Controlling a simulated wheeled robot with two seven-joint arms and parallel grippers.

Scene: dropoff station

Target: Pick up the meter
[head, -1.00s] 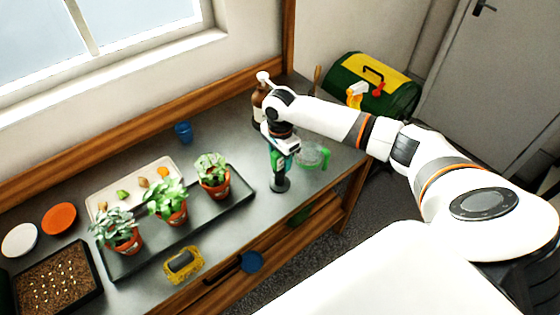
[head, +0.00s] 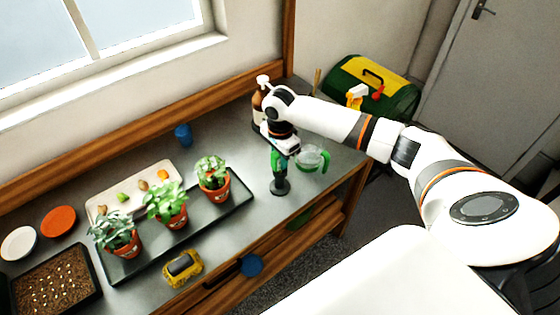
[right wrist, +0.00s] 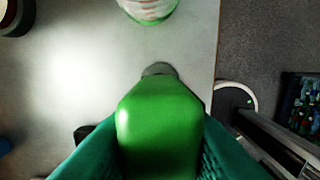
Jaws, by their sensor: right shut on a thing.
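My right gripper (head: 279,162) points down over the right part of the bench. It is shut on an upright green thing with a dark round foot (head: 280,187), which I take for the meter. In the right wrist view its green body (right wrist: 160,125) fills the space between the teal fingers, with a grey tip at its far end. The fingers hide part of it. I cannot tell whether its foot touches the bench. My left gripper is not in view.
A clear jug with a green handle (head: 325,161) stands close right of the gripper; a brown bottle (head: 258,108) stands behind. Left are potted plants (head: 215,180) on a dark tray (head: 238,203), a blue cup (head: 184,134) and a yellow-and-dark object (head: 183,268) near the front edge.

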